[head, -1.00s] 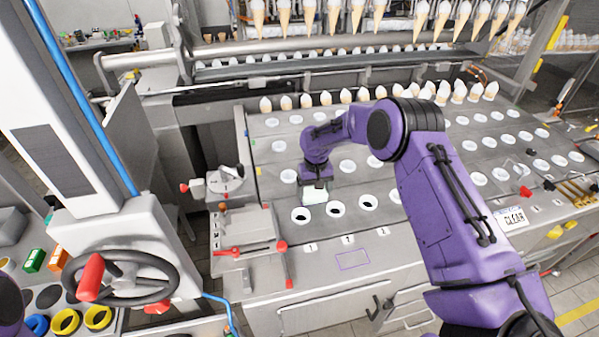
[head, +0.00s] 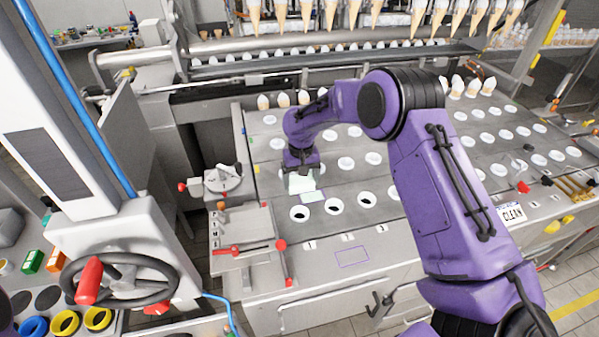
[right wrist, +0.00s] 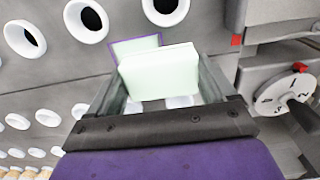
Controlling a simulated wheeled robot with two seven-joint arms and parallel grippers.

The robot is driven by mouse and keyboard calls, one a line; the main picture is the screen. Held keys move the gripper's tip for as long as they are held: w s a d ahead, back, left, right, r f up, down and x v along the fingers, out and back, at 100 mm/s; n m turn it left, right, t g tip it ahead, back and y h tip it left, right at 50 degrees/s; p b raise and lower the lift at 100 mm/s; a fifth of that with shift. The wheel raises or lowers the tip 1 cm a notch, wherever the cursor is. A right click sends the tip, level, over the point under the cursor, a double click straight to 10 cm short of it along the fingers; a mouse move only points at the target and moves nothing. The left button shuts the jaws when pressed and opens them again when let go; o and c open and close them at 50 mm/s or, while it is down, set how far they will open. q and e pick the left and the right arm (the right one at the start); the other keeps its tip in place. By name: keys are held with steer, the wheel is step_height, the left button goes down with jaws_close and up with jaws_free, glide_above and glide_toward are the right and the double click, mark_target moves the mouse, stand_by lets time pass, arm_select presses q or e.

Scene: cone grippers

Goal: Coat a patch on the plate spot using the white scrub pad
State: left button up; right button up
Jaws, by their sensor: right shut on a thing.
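My right gripper (head: 301,172) is shut on a white scrub pad (head: 301,185) over the left part of the grey plate (head: 322,224). In the right wrist view the pad (right wrist: 160,72) is a pale block between the two fingers. A purple-outlined patch (head: 312,197) lies on the plate just in front of the pad. Its inside looks pale green-white, and the pad hides part of it in the wrist view (right wrist: 135,45). I cannot tell whether the pad touches the plate. My left gripper is out of view.
White-rimmed holes (head: 299,213) cover the plate in rows. Another purple outline (head: 352,257) lies at the plate's front, with bare grey inside. A lever panel with red knobs (head: 240,235) and a dial unit (head: 222,180) stand left. Cones (head: 283,100) line the back.

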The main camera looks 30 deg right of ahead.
steer(key=shift+r, duration=1.4)
steer(key=shift+w+a, duration=0.1)
